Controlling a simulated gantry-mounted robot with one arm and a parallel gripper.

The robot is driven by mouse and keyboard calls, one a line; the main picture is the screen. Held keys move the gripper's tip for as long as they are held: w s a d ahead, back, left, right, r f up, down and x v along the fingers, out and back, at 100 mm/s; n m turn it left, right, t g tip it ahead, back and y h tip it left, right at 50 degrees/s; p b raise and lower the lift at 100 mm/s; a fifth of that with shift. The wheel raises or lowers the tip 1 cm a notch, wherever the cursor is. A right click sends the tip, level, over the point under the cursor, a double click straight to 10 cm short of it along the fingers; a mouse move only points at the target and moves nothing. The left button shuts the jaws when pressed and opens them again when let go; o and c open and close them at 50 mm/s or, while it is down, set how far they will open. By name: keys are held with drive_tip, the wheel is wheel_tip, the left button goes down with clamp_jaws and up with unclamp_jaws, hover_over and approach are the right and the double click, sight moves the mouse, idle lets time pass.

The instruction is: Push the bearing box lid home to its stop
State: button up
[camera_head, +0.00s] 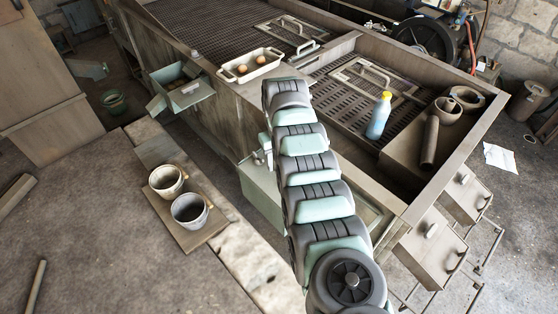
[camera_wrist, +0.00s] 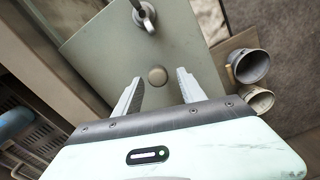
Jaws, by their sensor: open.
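In the wrist view a flat grey-green panel (camera_wrist: 110,55) lies beyond my fingers. It carries a round knob (camera_wrist: 157,76) and a metal latch-like handle (camera_wrist: 147,18) further up. It looks like the bearing box lid, but I cannot tell for certain. My gripper (camera_wrist: 158,79) is open, with its two fingertips apart on either side of the knob in the picture. I cannot tell whether they touch anything. In the head view a pale green box (camera_head: 262,192) stands at the bench side, partly behind my arm, which hides my fingers. Any gap at the lid's stop is not clear.
Two cups (camera_head: 166,180) (camera_head: 189,210) stand on a board at the left. A blue bottle (camera_head: 379,116) stands on the grated bench. A pale tray (camera_head: 250,66) holds two round brown things. A small open green box (camera_head: 187,95) hangs at the bench's left side.

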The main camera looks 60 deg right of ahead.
drive_tip(key=shift+r, duration=0.1)
wheel_tip(320, 180, up, 11)
drive_tip(key=b, duration=0.1)
drive_tip(key=shift+b, duration=0.35)
drive_tip(key=shift+f, duration=0.2)
